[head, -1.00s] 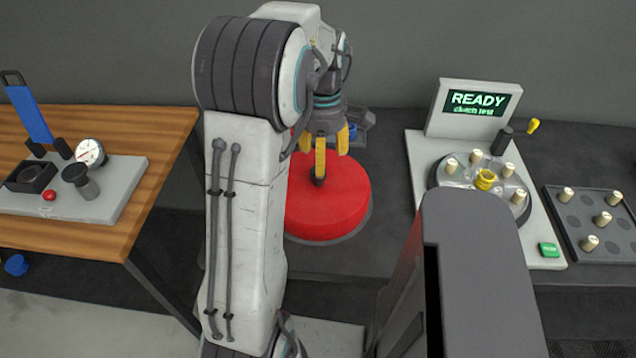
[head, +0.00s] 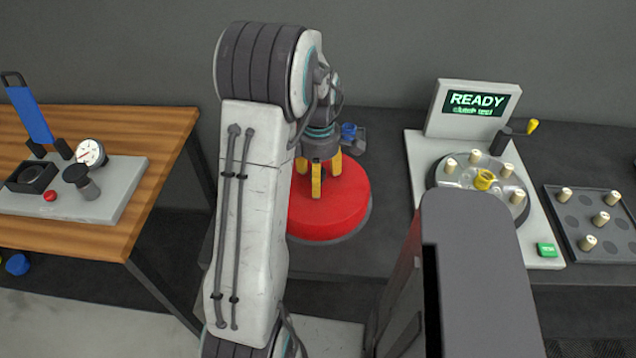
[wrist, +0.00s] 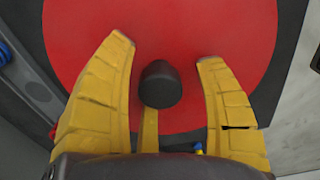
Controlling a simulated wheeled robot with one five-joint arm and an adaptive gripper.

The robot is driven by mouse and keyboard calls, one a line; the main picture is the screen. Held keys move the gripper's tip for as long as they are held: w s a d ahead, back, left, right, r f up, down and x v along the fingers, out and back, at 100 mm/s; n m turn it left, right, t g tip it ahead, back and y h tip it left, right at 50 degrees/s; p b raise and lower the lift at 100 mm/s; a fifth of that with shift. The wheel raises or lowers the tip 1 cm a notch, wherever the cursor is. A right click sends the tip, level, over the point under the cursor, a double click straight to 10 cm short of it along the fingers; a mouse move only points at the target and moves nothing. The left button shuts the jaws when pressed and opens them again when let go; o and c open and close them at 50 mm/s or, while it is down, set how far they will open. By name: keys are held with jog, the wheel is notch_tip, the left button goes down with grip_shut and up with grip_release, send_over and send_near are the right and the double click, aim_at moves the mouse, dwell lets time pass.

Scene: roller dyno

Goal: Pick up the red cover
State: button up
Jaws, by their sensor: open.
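The red cover (head: 335,205) is a round red disc on the dark bench, left of the test machine. In the wrist view the red cover (wrist: 185,30) fills most of the picture, with a dark knob (wrist: 160,85) standing up from it. My gripper (head: 320,192) points down over the cover. In the wrist view my gripper (wrist: 165,85) has its yellow fingers spread around the knob, with gaps showing on both sides. In the head view the fingers hide the knob.
The test machine (head: 420,165) with a READY screen (head: 478,103) stands to the right. Beside it is a dark tray (head: 570,240) with several pale pegs. A wooden table (head: 150,120) with a gauge fixture is at the left. A small blue item (head: 349,130) sits behind the cover.

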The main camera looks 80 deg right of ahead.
grip_shut()
dwell(0.7)
